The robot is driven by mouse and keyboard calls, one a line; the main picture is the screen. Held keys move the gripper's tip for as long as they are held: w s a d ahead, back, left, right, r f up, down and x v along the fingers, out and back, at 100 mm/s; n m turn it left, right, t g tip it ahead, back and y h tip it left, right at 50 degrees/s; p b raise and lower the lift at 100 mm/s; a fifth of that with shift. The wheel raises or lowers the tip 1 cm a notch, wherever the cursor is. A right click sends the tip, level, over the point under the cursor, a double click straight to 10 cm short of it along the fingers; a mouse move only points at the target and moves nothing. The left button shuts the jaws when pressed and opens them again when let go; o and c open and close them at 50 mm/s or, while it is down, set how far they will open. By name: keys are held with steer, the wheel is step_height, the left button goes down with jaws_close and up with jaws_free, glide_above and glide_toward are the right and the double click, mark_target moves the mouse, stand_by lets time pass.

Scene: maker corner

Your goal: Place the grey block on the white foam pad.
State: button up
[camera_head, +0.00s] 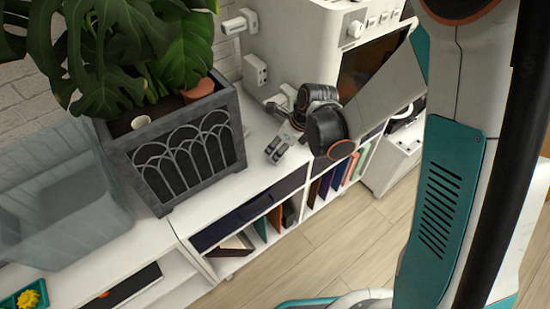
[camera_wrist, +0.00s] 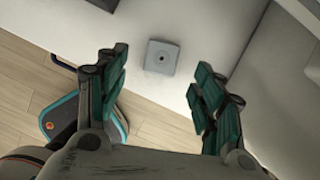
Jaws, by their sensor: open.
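A small light-grey square block (camera_wrist: 162,56) with a dark round spot in its middle lies on the white cabinet top in the wrist view. My gripper (camera_wrist: 158,80) is open, with its two teal-padded fingers spread to either side in the picture. The block shows between and beyond the fingertips, with clear gaps on both sides, and nothing is held. In the head view my gripper (camera_head: 280,145) is over the white cabinet top, between the planter and the white machine. I cannot make out the block there. I cannot identify the white foam pad in either view.
A dark planter (camera_head: 185,165) with a large-leaved plant stands left of my gripper. A white machine (camera_head: 300,45) stands behind and right. A clear bin (camera_head: 60,205) sits further left. The cabinet top (camera_head: 255,180) is bare near its front edge.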

steer(key=b+x, duration=0.2)
steer(key=x, duration=0.3)
steer(key=shift+w+f+b, duration=0.15)
steer(key=shift+f+b, duration=0.15)
steer(key=shift+f, duration=0.05)
steer(key=shift+r, duration=0.1)
steer(key=c, duration=1.2)
steer(key=shift+r, duration=0.15)
steer(key=shift+c, duration=0.2)
